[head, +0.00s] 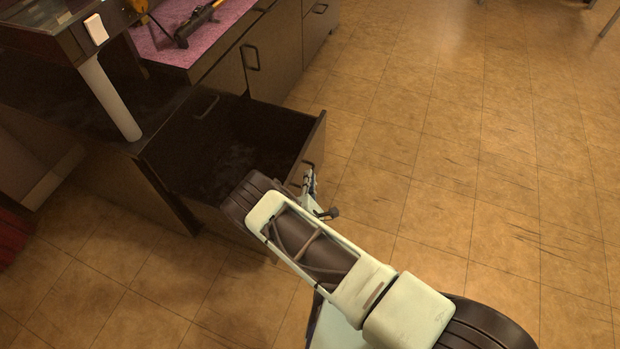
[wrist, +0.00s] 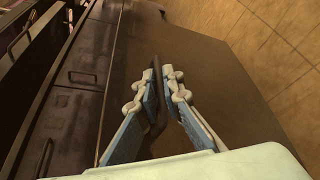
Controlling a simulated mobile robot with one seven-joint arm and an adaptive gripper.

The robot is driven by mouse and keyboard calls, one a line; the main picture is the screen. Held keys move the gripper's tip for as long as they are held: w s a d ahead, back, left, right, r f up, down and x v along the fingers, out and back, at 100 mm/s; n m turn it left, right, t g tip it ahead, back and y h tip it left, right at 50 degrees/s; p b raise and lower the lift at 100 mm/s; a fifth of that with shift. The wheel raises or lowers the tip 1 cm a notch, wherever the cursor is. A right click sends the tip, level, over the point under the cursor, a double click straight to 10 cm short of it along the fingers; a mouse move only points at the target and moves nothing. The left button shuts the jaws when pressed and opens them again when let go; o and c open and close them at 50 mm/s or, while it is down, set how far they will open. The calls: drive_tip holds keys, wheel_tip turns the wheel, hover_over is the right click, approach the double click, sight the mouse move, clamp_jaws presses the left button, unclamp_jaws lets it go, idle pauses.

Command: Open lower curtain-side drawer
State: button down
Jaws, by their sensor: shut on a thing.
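The dark lower drawer (head: 235,150) stands pulled out from the cabinet in the head view, its empty-looking inside showing from above. Its brown front panel (wrist: 215,75) fills the middle of the wrist view. My gripper (wrist: 157,84) is shut on the dark drawer handle (wrist: 156,62), with one finger on each side of it. In the head view my gripper (head: 311,188) is at the drawer's front, partly hidden behind my wrist. A red cloth, perhaps the curtain (head: 10,236), shows at the far left edge.
A counter with a pink top (head: 172,32) and tools on it stands behind the drawer. A white post (head: 110,97) rises from the cabinet at the left. More closed cabinet fronts (head: 270,55) with handles run to the back. The tiled floor (head: 470,150) at the right is clear.

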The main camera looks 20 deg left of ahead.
drive_tip(key=c, duration=2.1)
unclamp_jaws()
drive_tip(key=shift+r, duration=0.1)
wheel_tip(320, 180, up, 10)
drive_tip(key=shift+f, duration=0.1)
